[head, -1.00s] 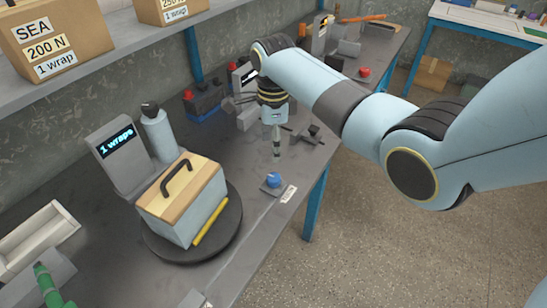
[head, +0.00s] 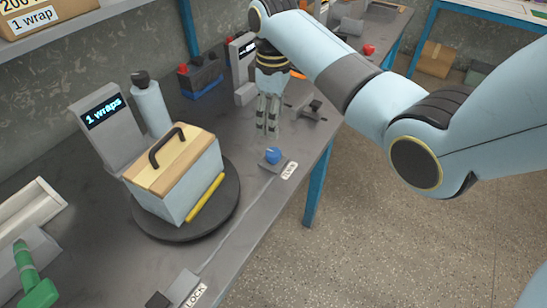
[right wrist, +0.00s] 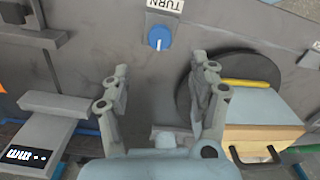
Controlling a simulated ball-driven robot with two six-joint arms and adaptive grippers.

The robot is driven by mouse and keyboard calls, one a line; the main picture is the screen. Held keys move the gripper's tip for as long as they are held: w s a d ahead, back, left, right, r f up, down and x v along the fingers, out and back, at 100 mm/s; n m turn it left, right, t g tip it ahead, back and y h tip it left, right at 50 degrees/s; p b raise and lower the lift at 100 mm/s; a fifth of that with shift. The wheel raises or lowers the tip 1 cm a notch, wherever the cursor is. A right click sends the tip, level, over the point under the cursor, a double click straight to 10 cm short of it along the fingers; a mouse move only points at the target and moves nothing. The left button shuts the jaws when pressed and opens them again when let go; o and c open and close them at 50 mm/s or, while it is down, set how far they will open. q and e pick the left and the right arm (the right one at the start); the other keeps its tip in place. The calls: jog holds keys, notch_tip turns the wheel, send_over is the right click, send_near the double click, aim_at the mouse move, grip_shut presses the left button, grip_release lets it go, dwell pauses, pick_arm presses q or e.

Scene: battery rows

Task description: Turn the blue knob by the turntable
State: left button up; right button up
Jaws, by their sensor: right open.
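The blue knob (head: 272,156) sits on a small grey base near the table's front edge, beside a white label. In the right wrist view the knob (right wrist: 160,37) has a pale mark, and the label (right wrist: 165,5) reads TURN. The dark round turntable (head: 185,225) is to the left and carries a pale blue box with a wooden lid (head: 172,165). My right gripper (head: 270,130) points down just behind the knob, apart from it. In the right wrist view its fingers (right wrist: 163,75) are spread with nothing between them. My left gripper is not in view.
A grey display (head: 105,118) reading "1 wraps" and a pale bottle (head: 148,105) stand behind the turntable. A LOCK label (head: 195,295) and a green-handled device (head: 33,280) are at the front left. Table around the knob is mostly clear.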

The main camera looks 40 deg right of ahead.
aim_at(274, 151)
notch_tip(274, 151, down, 11)
jog(key=shift+b, duration=0.4)
jog(key=c, duration=1.1)
jog(key=shift+c, duration=0.2)
